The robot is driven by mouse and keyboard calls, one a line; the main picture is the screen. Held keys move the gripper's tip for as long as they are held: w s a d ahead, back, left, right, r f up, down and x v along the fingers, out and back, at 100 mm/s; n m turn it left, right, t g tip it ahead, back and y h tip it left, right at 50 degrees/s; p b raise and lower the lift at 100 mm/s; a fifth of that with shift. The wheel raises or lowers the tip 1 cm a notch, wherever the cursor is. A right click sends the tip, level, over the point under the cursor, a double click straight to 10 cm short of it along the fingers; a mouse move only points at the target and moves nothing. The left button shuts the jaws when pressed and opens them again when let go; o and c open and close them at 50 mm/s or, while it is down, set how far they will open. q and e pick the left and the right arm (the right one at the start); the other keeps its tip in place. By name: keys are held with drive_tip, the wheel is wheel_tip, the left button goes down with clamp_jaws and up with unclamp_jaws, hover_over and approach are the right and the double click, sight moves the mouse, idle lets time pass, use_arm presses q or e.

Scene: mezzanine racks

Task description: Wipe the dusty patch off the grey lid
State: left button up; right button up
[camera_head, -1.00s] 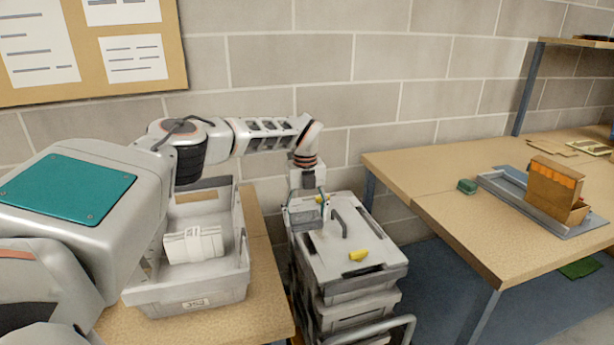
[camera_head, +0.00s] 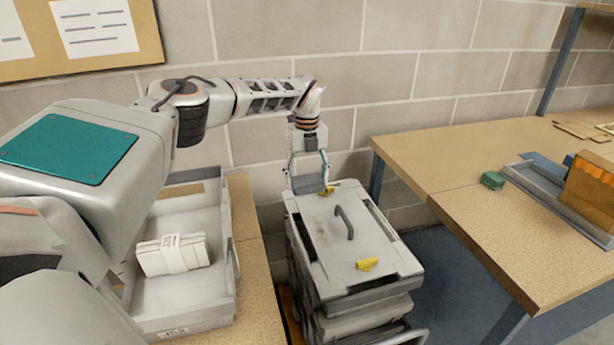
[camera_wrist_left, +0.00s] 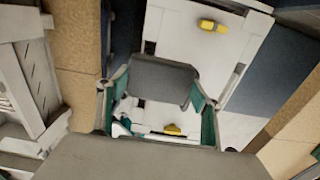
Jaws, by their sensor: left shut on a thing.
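The grey lid (camera_head: 338,248) tops a stack of crates between the two tables, with a dark handle (camera_head: 344,222) in its middle. A faint darker smudge (camera_head: 323,217) shows on its far left part; its outline is unclear. My left gripper (camera_head: 308,178) is shut on a grey pad (camera_head: 308,185) at the lid's far edge. I cannot tell whether the pad touches the lid. In the left wrist view the pad (camera_wrist_left: 162,82) sits between the teal fingers, with part of the lid (camera_wrist_left: 180,30) beyond. My right gripper is out of view.
Yellow clips (camera_head: 367,264) mark the lid's edges. A grey tote (camera_head: 190,300) with a white bundle (camera_head: 172,254) stands on the left table. The right table (camera_head: 470,170) holds a green block (camera_head: 493,180), a tray and an orange-topped carton (camera_head: 590,190).

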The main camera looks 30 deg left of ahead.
use_arm(q)
drive_tip(key=shift+s+f, duration=0.1)
drive_tip(key=shift+f, duration=0.35)
wheel_tip(320, 180, down, 5)
drive_tip(key=b, duration=0.4)
drive_tip(key=shift+f, duration=0.3)
drive_tip(key=shift+f+b, duration=0.15)
drive_tip(key=shift+b, duration=0.2)
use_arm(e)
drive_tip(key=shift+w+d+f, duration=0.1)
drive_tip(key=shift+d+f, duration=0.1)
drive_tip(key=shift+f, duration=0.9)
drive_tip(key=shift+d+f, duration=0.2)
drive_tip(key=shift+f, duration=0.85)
